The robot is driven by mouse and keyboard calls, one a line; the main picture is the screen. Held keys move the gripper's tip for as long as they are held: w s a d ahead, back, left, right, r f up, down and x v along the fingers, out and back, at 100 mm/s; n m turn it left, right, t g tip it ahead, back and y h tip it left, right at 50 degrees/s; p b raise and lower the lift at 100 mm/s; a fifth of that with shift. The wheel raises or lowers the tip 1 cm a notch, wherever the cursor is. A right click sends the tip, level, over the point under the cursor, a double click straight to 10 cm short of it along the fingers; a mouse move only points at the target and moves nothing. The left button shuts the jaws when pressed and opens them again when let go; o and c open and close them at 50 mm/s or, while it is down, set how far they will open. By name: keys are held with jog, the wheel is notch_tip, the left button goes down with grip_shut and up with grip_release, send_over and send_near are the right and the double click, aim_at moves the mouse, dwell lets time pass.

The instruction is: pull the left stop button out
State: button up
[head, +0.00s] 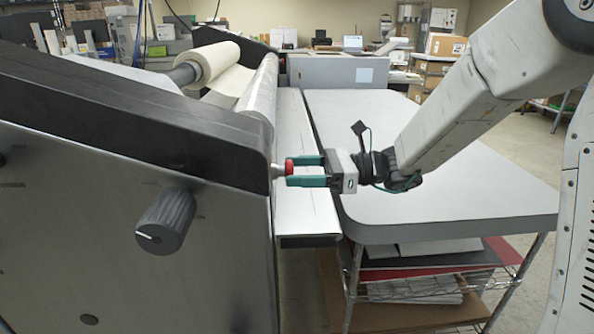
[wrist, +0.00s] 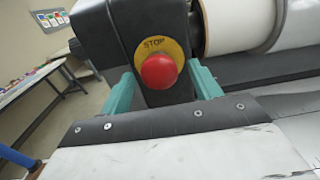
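The stop button is a red mushroom knob (wrist: 158,71) on a yellow round plate marked STOP (wrist: 154,45), in the middle of the wrist view. In the head view the red button (head: 289,167) sticks out from the end of the laminator's dark side frame. My gripper (head: 291,170) has two teal fingers, one on each side of the button. In the wrist view the gripper (wrist: 161,70) is open, with a small gap between each fingertip and the knob. The knob's stem is hidden behind its head.
The laminator's side panel (head: 120,245) with a grey dial (head: 166,221) fills the left. A white roll (head: 214,64) sits on top. A grey-topped table (head: 440,200) with shelves below stands at the right, under my arm. A narrow metal ledge (head: 305,215) lies below my gripper.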

jog(key=d, duration=0.7)
jog(key=shift+s+d, duration=0.15)
jog(key=shift+d, duration=0.2)
